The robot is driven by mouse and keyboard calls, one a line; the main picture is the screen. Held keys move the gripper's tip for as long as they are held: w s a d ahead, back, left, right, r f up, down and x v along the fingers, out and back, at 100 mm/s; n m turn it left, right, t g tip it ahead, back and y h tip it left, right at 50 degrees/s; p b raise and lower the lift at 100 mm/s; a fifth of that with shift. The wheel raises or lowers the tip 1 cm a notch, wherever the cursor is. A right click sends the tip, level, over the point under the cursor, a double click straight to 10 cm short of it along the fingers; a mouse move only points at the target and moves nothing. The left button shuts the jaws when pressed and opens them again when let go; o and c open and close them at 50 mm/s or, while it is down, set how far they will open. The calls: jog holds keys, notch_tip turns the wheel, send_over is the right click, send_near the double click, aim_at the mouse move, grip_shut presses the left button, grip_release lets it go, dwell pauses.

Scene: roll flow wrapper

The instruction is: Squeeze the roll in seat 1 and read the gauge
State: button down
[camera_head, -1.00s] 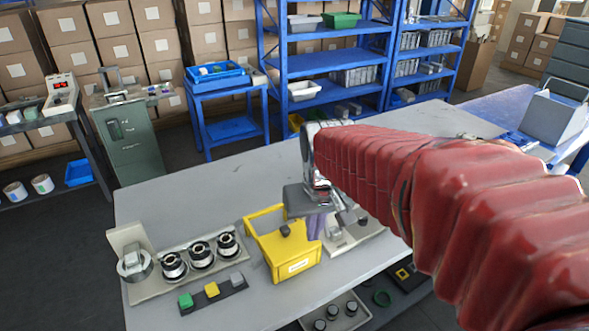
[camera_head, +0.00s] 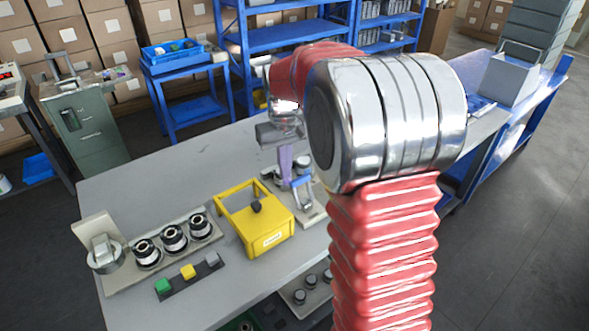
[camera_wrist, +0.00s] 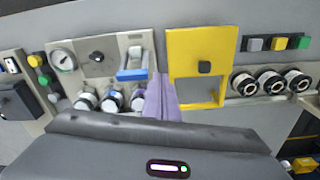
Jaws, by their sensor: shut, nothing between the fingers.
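Three dark rolls with pale rims sit in a row of seats on the left plate, the middle one (camera_head: 174,237) among them; they also show at the right of the wrist view (camera_wrist: 270,81). Three more round grey-black pieces (camera_wrist: 112,100) sit on the plate with the round white gauge (camera_wrist: 62,59). The gauge's reading is too small to make out. I cannot read seat numbers. My gripper (camera_head: 286,160), with purple fingers, is shut and empty above the bench, behind and right of the yellow frame. In the wrist view its fingers (camera_wrist: 160,98) show beside the blue-handled lever (camera_wrist: 133,65).
The yellow frame (camera_head: 262,242) with a black knob stands between the two plates. Green, yellow and grey buttons (camera_head: 188,272) lie in front of the left rolls. The grey bench (camera_head: 140,190) is clear towards the back left. My arm hides the right of the bench.

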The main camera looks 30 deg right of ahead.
jog(key=w+d+r+n, duration=0.1)
jog(key=w+d, duration=0.1)
jog(key=w, duration=0.2)
jog(key=w+d+n+g, duration=0.1)
jog(key=w+d, duration=0.2)
jog(key=w, duration=0.2)
jog(key=shift+w+r+n, duration=0.2)
jog(key=shift+r+n, duration=0.1)
jog(key=shift+r, duration=0.05)
jog(key=f, duration=1)
jog(key=shift+s, duration=0.25)
jog(key=shift+s+d+r, duration=0.15)
jog(key=shift+s+r, duration=0.1)
jog(key=shift+s, duration=0.35)
jog(key=shift+s+d+r, duration=0.1)
jog(key=shift+s+r, duration=0.15)
jog(key=shift+s, duration=0.4)
jog(key=shift+s+d+r, duration=0.15)
jog(key=shift+s+r, duration=0.1)
jog(key=shift+s, duration=0.35)
